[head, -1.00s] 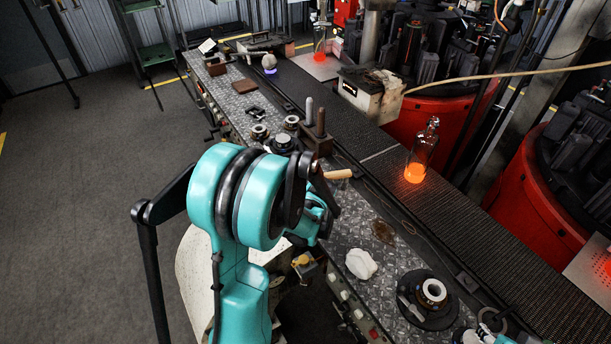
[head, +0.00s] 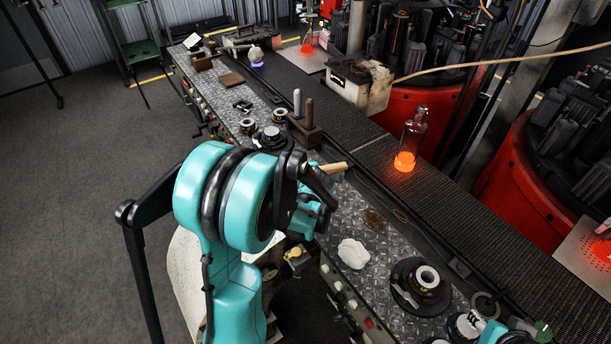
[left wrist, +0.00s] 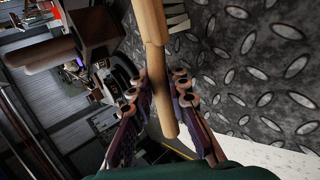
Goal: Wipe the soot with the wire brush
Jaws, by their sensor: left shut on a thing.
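The wire brush shows its pale wooden handle (head: 335,168) beyond my left arm in the head view. In the left wrist view the handle (left wrist: 150,25) runs between the fingers of my left gripper (left wrist: 162,100), which is shut on it. Pale strips beside the handle at the top may be bristles; the brush head is not clear. A brown patch that looks like the soot (head: 375,221) lies on the diamond-plate bench top (head: 332,222), to the right of and nearer than the brush. Part of my right arm shows at the bottom right; its gripper (head: 515,334) is cut off and unclear.
A crumpled white cloth (head: 354,254) and a black round mould part (head: 421,285) lie nearer on the bench. A holder with two upright rods (head: 305,132) stands behind the brush. A glowing bottle (head: 406,155) stands on the dark conveyor (head: 430,198). Red machines (head: 525,190) stand beyond.

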